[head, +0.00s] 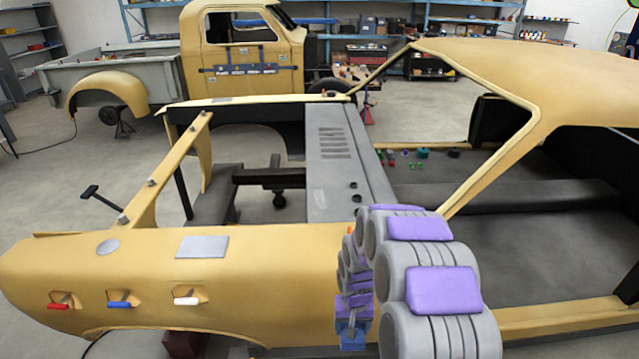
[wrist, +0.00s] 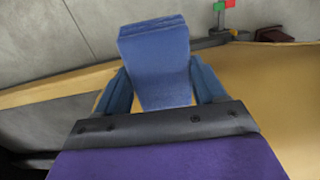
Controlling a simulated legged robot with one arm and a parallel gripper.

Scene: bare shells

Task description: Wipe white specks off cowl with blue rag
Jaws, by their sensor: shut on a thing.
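The cowl (head: 338,130) is the grey panel with slots running across the car's middle in the head view. A small pale smear (head: 320,197) lies on it, below the slots; single specks are too small to tell. My gripper (head: 352,338) hangs low beside the yellow fender in the head view, apart from the cowl. In the wrist view my gripper (wrist: 160,88) has its blue fingers on both sides of a folded blue rag (wrist: 155,50) and is shut on it. The rag sticks out past the fingers. The cowl cannot be made out in the wrist view.
The yellow fender (head: 60,270) carries a grey plate (head: 202,247) and red, blue and white handles. A yellow bar (head: 165,180) and the slanted windscreen pillar (head: 495,165) flank the cowl. Small coloured parts (head: 422,153) lie beyond it. A yellow truck (head: 240,60) stands behind.

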